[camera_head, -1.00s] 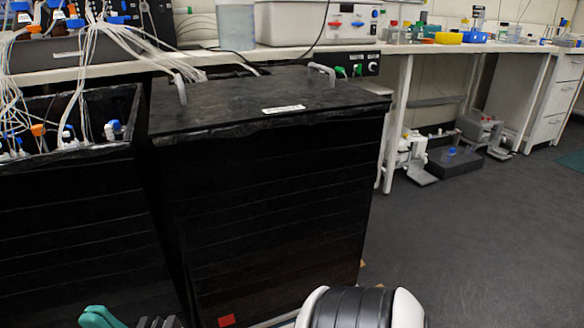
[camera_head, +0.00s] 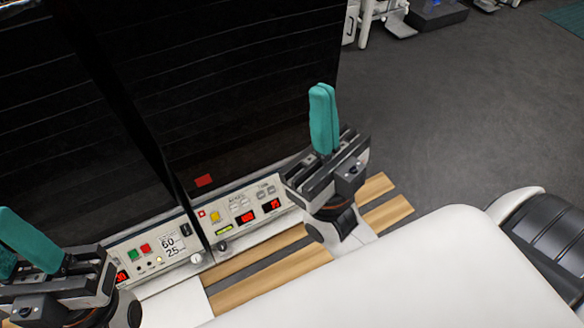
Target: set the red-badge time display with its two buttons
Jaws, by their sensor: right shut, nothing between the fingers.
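The red badge (camera_head: 203,181) is on the lower front of the right black cabinet. Below it, the control panel (camera_head: 232,240) has red-lit displays (camera_head: 246,217) and (camera_head: 272,205), with small pale buttons (camera_head: 265,191) above them. The digits and labels are too small to read, so I cannot tell which display shows time. My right gripper (camera_head: 323,112) has teal fingers pressed together, shut and empty, pointing up in front of the cabinet, near the panel's right end. My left gripper (camera_head: 22,250) is at the left edge, partly cut off, its teal fingers apart.
The left cabinet's panel (camera_head: 150,262) has green and red buttons and a note reading 60 and 25. Wooden slats (camera_head: 262,287) lie on the floor below the panels. Open grey floor (camera_head: 430,120) spreads to the right.

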